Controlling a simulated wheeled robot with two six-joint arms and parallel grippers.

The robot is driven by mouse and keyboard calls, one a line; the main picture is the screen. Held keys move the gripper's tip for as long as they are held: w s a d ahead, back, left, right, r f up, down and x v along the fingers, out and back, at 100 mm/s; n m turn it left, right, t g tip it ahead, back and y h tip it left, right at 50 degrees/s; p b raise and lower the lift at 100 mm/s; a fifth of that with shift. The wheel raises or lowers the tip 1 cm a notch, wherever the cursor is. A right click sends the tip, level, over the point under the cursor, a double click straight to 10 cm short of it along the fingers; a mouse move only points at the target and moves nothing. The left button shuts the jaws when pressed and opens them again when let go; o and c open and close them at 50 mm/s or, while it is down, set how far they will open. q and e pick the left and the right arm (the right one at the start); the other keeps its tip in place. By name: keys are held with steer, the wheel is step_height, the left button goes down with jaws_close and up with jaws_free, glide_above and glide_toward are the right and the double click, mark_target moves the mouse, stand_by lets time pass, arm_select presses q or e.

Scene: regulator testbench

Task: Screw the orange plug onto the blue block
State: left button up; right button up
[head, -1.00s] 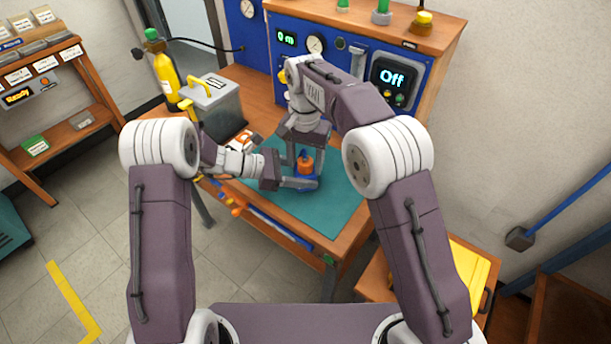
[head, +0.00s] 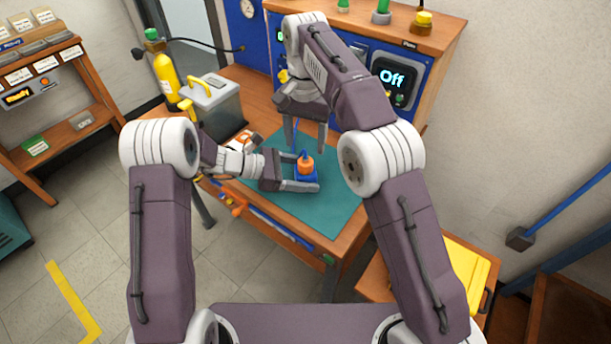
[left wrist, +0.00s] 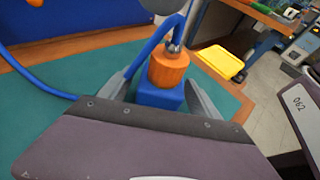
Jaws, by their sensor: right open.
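The orange plug (head: 305,164) sits upright on top of the blue block (head: 306,176) on the green mat (head: 335,205). In the left wrist view the orange plug (left wrist: 168,66) has a metal tip and a blue hose at its top, and the blue block (left wrist: 160,96) is below it. My left gripper (head: 303,172) has its fingers on both sides of the blue block and appears shut on it. My right gripper (head: 306,144) is open and empty, above and behind the plug, its fingers pointing down. How far the plug is threaded cannot be seen.
A grey case with a yellow handle (head: 212,100) and a yellow bottle (head: 166,76) stand at the left of the bench. A blue panel with an "Off" display (head: 392,78) stands behind. The mat's right and front parts are clear.

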arm_select(q)
steer(key=p+v, duration=0.1)
steer(key=v, duration=0.8)
arm_select(e)
steer(key=shift+r, duration=0.5)
